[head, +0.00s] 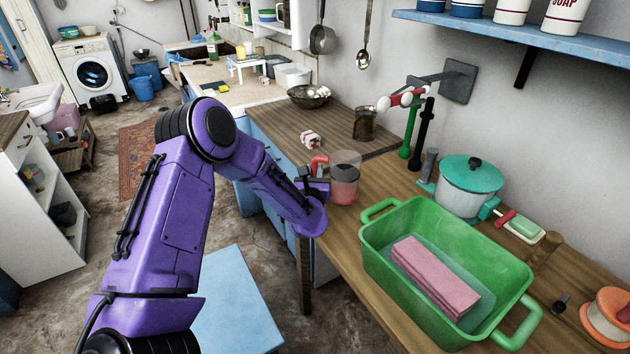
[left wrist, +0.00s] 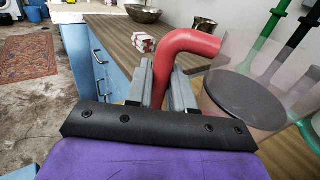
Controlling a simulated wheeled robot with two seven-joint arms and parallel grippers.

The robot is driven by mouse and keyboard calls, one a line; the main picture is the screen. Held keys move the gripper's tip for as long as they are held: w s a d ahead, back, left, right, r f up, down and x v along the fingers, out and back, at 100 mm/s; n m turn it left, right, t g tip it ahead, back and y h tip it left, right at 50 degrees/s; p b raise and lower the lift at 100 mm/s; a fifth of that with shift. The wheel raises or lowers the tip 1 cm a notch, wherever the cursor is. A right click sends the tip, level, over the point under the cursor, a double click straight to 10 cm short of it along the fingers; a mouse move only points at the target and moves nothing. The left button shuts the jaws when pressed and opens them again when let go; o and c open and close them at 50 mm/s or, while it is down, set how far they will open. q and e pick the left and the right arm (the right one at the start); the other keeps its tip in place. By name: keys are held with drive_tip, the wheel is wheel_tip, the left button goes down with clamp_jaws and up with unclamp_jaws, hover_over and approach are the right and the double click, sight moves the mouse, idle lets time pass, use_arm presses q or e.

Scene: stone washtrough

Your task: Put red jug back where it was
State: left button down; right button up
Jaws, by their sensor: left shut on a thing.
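The red jug (head: 345,186) has a clear, pinkish body and a red handle. In the head view it is at the near edge of the wooden worktop, left of the green basin; I cannot tell whether it touches the wood. My left gripper (head: 314,186) is shut on the red handle, at the jug's left side. In the left wrist view the handle (left wrist: 190,44) rises between the two grey fingers (left wrist: 163,88). The jug's see-through body (left wrist: 215,88) is to the right, with a dark round disc showing there. My right gripper is not in view.
The green basin (head: 376,236) holds water and a pink cloth (head: 435,275). Behind the jug are a red-and-white bundle (head: 310,139), a brown see-through mug (head: 366,124) and green and black taps (head: 411,140). A lidded pot (head: 468,190) stands right. Bare worktop (head: 285,117) lies beyond the jug.

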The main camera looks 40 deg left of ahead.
use_arm(q)
drive_tip(key=f, duration=0.4)
drive_tip(key=shift+w+a, duration=0.2)
drive_tip(key=shift+w, duration=0.15)
drive_tip(key=shift+s+f, duration=0.1)
drive_tip(key=shift+f, duration=0.1)
drive_tip(key=c, duration=1)
unclamp_jaws()
drive_tip(key=shift+r, duration=0.1)
drive_tip(key=shift+r, duration=0.25)
drive_tip(key=b+v, duration=0.2)
drive_tip(key=v, duration=0.8)
drive_tip(key=shift+s+d+f+b, duration=0.15)
drive_tip(key=shift+s+d+b, duration=0.1)
drive_tip(key=shift+s+b, duration=0.1)
drive_tip(key=shift+s+d, duration=0.3)
drive_tip(key=shift+s, duration=0.15)
